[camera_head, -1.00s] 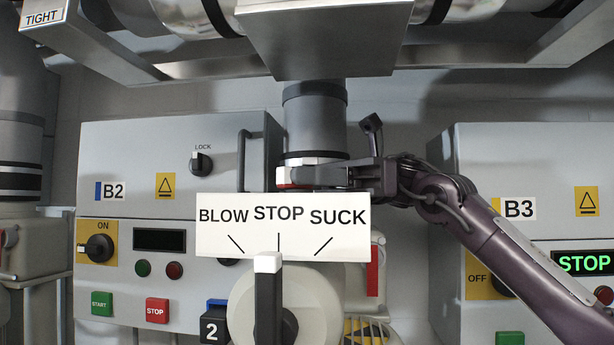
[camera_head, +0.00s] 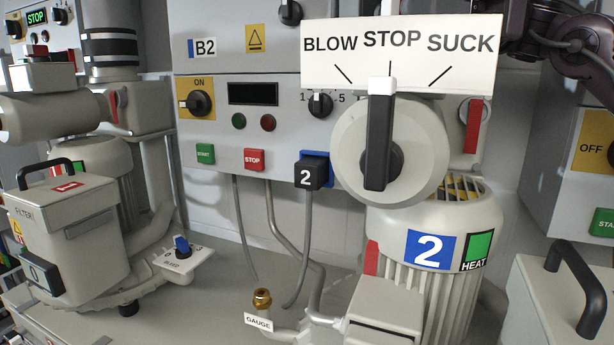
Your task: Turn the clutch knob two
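No knob in view bears the word clutch. On the blower marked 2 (camera_head: 430,249), a large black knob (camera_head: 379,145) with a white tip stands upright, pointing to STOP on the BLOW STOP SUCK plate (camera_head: 401,80). Its round pale housing (camera_head: 420,150) surrounds it. My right gripper (camera_head: 514,22) is at the top right, partly cut off and partly behind the plate; its fingertips are hidden. It is apart from the large knob. My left gripper is out of view.
The B2 panel (camera_head: 285,155) stands behind, with an ON switch (camera_head: 199,103), a small dial (camera_head: 320,104) and a block marked 2 (camera_head: 312,172). A red handle (camera_head: 474,125) is right of the knob. A filter box (camera_head: 72,232) stands at left, and a brass gauge fitting (camera_head: 262,299) in front.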

